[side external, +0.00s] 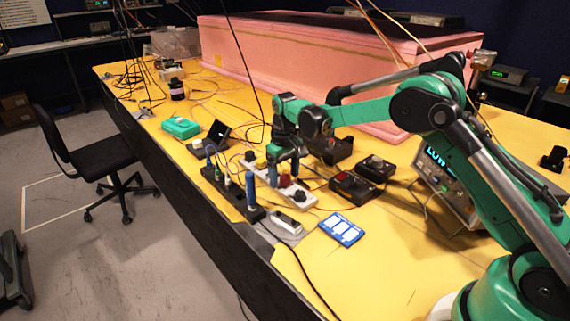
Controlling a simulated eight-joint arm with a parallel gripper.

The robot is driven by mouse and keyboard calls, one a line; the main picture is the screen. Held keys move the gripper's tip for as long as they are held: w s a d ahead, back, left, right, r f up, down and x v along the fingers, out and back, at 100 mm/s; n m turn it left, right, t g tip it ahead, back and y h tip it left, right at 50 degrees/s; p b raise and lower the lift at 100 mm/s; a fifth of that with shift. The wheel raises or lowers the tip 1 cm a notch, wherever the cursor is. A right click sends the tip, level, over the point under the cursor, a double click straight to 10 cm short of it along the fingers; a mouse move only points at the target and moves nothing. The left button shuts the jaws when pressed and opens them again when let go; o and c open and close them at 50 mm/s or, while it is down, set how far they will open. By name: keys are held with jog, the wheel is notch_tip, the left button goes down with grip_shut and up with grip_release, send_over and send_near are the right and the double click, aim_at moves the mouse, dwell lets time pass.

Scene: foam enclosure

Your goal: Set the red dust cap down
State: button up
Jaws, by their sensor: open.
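The red dust cap (284,181) is a small dark red piece at the white power strip on the yellow table. My gripper (283,172) points down over the strip, with its green fingers apart. The cap shows just below and between the fingertips. I cannot tell whether it touches a finger, or what exactly it rests on.
The white power strip (302,201) and a black power strip (215,182) with plugs lie close by. Black boxes (355,188), a blue card (341,230) and a bench instrument (447,190) stand to the right. A pink foam enclosure (290,70) lies behind. Cables cross the table.

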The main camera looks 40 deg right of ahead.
grip_shut()
